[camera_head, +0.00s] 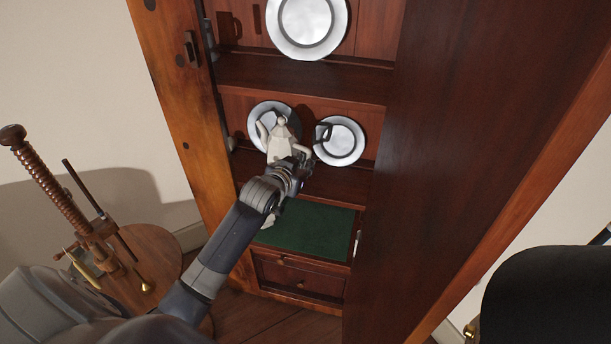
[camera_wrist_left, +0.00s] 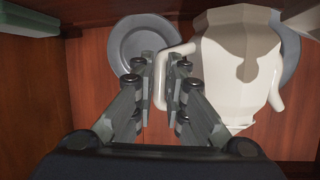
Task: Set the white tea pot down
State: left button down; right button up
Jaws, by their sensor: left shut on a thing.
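The white tea pot (camera_head: 280,145) is upright at the middle shelf (camera_head: 340,182) of the wooden cabinet, in front of a pewter plate. My left gripper (camera_head: 301,165) reaches in from the front at the pot's right side. In the left wrist view the tea pot (camera_wrist_left: 238,65) fills the upper right, and my left gripper's fingers (camera_wrist_left: 160,82) are closed on its handle. The gripper and arm hide part of the pot's lower side in the head view. I cannot tell whether its base touches the shelf. My right gripper is not in view.
Pewter plates lean on the cabinet back, at the middle shelf's left (camera_head: 262,112) and right (camera_head: 345,145) and on the upper shelf (camera_head: 307,25). A green surface (camera_head: 310,230) lies below. The cabinet's side post (camera_head: 185,110) and large right panel (camera_head: 460,130) flank the opening. A round wooden table (camera_head: 150,255) stands left.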

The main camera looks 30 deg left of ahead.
pick_arm(q)
jog(key=shift+f, duration=1.75)
jog(key=c, duration=1.6)
grip_release()
jog(key=shift+f, duration=0.25)
jog(key=shift+c, duration=0.2)
jog(key=shift+r, duration=0.1)
jog(key=v, duration=1.2)
jog(key=shift+p, duration=0.3)
jog(key=shift+r, duration=0.1)
